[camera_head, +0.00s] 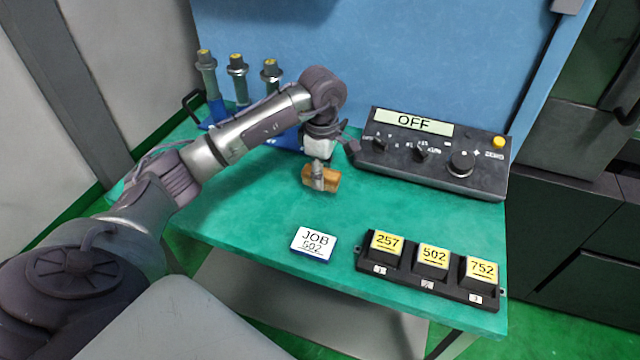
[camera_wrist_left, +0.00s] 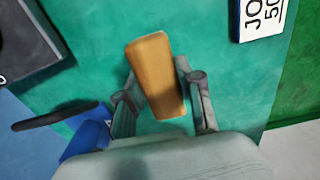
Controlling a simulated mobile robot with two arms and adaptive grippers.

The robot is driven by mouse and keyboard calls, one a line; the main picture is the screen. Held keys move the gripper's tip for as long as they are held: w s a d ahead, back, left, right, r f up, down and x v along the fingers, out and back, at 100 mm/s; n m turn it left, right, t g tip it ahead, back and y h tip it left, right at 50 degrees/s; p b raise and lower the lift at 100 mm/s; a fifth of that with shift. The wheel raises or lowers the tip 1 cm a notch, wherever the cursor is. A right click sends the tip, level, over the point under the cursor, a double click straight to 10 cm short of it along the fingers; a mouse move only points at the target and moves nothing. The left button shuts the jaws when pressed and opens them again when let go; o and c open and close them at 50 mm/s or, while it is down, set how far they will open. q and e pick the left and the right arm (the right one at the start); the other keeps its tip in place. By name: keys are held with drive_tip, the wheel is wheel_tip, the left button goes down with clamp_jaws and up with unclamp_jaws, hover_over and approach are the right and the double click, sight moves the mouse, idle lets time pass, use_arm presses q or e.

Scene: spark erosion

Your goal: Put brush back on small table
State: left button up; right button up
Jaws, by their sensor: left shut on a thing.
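The brush (camera_head: 331,181) shows as a short orange-brown block over the green top of the small table (camera_head: 230,222). It also shows in the left wrist view (camera_wrist_left: 156,75), lying lengthwise between the two fingers. My left gripper (camera_head: 318,177) points down and is shut on the brush. In the left wrist view the gripper (camera_wrist_left: 158,95) has one finger on each side of the block. I cannot tell whether the brush touches the table top. Bristles do not show. My right gripper is in neither view.
A control box (camera_head: 435,150) reading OFF stands at the back right. A blue rack (camera_head: 285,138) with several grey holders is at the back left. A JOB 502 card (camera_head: 312,243) and a black tray (camera_head: 425,280) with three numbered blocks lie in front. The table's front left is clear.

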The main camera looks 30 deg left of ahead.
sight(320, 199)
use_arm(q)
drive_tip(key=shift+s+f, duration=0.3)
drive_tip(key=shift+f, duration=0.05)
wheel_tip(320, 199, down, 3)
drive_tip(key=shift+f+p, duration=0.15)
drive_tip(key=shift+p, duration=0.35)
drive_tip(key=shift+w+f, duration=0.1)
drive_tip(key=shift+f, duration=0.2)
drive_tip(key=o, duration=1.1)
drive_tip(key=shift+r, duration=0.15)
wheel_tip(320, 199, up, 12)
drive_tip(key=shift+b, duration=1.05)
